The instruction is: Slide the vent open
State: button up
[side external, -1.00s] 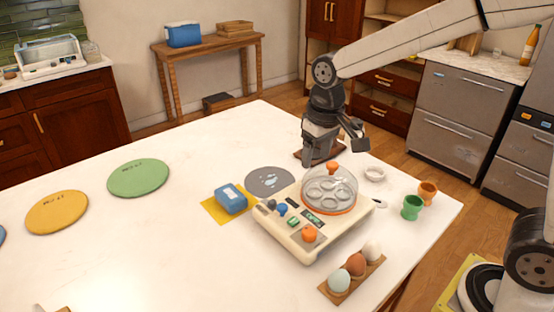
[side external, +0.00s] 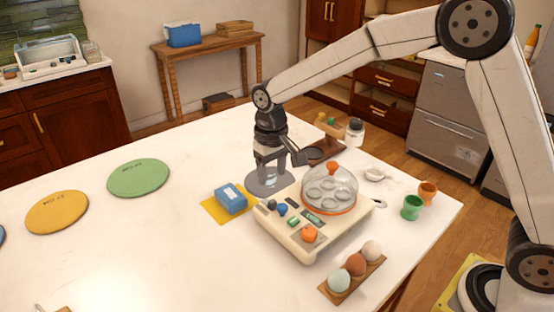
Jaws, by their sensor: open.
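The cream egg cooker (side external: 295,240) stands on the white table with a clear dome lid (side external: 331,188) on it, topped by an orange knob. Its front panel carries a grey knob (side external: 271,204), a blue knob (side external: 282,209), a green button (side external: 293,222) and an orange dial (side external: 309,235). I cannot tell which part is the vent, or how it is set. My gripper (side external: 280,165) is open and empty, pointing down above the round grey mat (side external: 269,187), behind and left of the dome. It appears apart from the cooker.
A blue box (side external: 231,199) lies on a yellow cloth left of the cooker. An egg holder (side external: 353,278) with several eggs is in front, and green (side external: 412,207) and orange (side external: 428,192) cups stand right. A shaker (side external: 355,131) stands behind.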

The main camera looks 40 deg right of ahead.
aim_at(272, 200)
jog(key=shift+f, duration=0.25)
jog(key=shift+f, duration=0.1)
jog(key=shift+f, duration=3.8)
grip_shut()
jog(key=shift+r, duration=0.1)
